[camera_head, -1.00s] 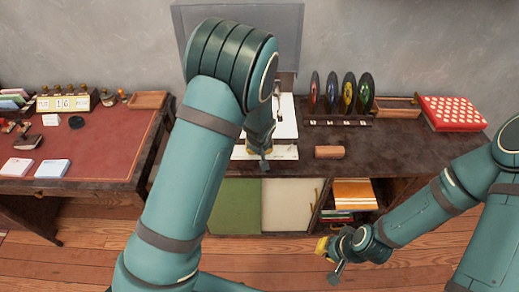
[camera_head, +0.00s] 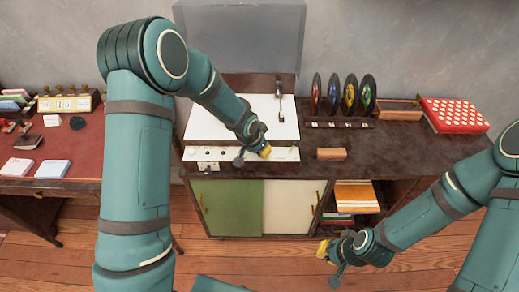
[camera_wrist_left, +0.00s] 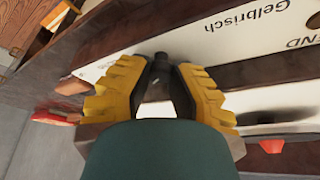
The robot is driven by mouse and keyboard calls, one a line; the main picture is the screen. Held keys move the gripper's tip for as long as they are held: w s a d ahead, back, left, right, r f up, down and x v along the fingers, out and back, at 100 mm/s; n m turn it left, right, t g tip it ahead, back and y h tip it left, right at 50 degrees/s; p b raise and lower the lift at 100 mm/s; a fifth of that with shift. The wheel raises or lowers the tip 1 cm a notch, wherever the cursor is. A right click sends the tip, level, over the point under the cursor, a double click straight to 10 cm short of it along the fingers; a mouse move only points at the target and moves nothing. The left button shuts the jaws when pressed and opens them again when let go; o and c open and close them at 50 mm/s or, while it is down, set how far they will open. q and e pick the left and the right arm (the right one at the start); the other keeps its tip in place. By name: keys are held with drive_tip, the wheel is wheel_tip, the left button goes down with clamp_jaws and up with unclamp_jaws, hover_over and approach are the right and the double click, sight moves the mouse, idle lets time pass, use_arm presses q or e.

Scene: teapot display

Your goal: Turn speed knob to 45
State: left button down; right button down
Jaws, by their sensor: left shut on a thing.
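The record player shows a white top (camera_head: 225,118) and a white front strip (camera_head: 225,154) with small dark dots on its left part. My left gripper (camera_head: 265,151) is at the right part of this strip. In the left wrist view, the left gripper's yellow-and-black fingers (camera_wrist_left: 161,66) are shut on a small dark knob (camera_wrist_left: 160,56) at the white strip. The knob's pointer and any speed marks are hidden or too small to read. My right gripper (camera_head: 323,248) hangs low at the right, in front of the cabinet, away from the player; its jaw opening is unclear.
A transparent lid (camera_head: 240,38) stands raised behind the player, and a tonearm (camera_head: 280,102) is at its right. A brown cylinder (camera_head: 331,154) lies just right of the strip. Several coloured discs (camera_head: 349,95) stand in a rack behind it.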

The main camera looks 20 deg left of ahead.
use_arm(q)
drive_tip(key=shift+f, duration=0.1)
idle(0.3)
drive_tip(key=c, duration=0.8)
unclamp_jaws()
drive_tip(key=shift+o, duration=0.4)
drive_tip(key=shift+w, duration=0.1)
